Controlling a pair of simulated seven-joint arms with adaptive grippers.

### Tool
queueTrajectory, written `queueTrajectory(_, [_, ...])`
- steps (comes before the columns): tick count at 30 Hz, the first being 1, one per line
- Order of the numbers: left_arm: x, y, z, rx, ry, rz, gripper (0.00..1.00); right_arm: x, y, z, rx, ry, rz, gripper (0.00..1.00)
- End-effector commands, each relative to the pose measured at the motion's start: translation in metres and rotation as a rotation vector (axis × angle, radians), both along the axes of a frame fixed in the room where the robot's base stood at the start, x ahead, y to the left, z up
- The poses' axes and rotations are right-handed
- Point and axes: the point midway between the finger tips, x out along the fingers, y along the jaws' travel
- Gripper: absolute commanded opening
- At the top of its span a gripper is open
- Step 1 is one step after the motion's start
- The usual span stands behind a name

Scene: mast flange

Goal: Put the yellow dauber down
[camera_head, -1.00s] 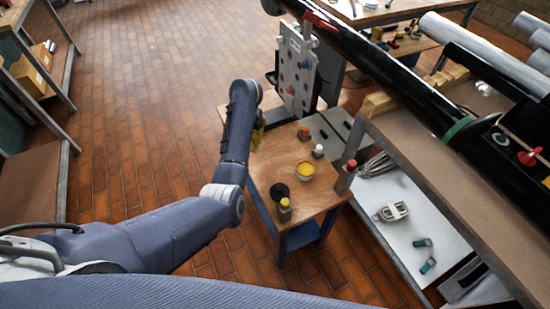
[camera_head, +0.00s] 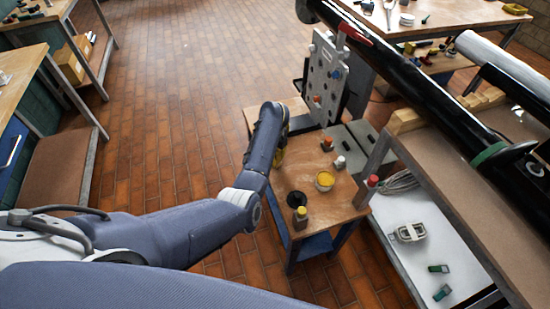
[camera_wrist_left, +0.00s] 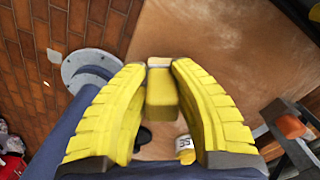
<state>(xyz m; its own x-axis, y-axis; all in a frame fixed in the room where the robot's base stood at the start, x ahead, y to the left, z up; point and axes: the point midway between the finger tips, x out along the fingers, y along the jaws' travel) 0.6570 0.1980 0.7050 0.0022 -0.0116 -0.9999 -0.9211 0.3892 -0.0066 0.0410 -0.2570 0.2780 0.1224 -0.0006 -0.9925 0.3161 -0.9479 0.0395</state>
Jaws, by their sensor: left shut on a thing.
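My left gripper (camera_wrist_left: 160,105) has yellow ribbed fingers, shut on a yellow block-like piece (camera_wrist_left: 162,92), apparently the yellow dauber, seen from above in the left wrist view. In the head view, my left forearm hides most of this gripper (camera_head: 280,155) at the left edge of the small wooden table (camera_head: 290,180). The wrist view shows bare tabletop (camera_wrist_left: 215,50) beyond the fingers. I cannot tell whether the held piece touches the table. My right gripper is not in view.
A perforated grey panel (camera_head: 325,75) stands behind. A long black mast (camera_head: 410,90) lies right.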

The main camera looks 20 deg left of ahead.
Motion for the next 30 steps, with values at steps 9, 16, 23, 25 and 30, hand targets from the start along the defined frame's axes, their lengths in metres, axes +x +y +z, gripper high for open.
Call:
queueTrajectory(9, [0.0,0.0,-0.002,0.0,0.0,0.0,0.39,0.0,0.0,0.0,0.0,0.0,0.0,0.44])
queueTrajectory(16, [0.0,0.0,-0.002,0.0,0.0,0.0,0.47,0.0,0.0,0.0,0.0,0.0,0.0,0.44])
queueTrajectory(23, [0.001,0.0,0.004,0.001,-0.001,0.0,0.47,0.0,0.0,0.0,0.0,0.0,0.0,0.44])
queueTrajectory(25, [0.001,0.0,0.012,0.0,-0.003,0.0,0.47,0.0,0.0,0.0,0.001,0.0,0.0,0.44])
queueTrajectory(30, [0.001,0.0,0.039,-0.001,-0.004,0.001,0.47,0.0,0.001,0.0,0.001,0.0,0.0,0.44])
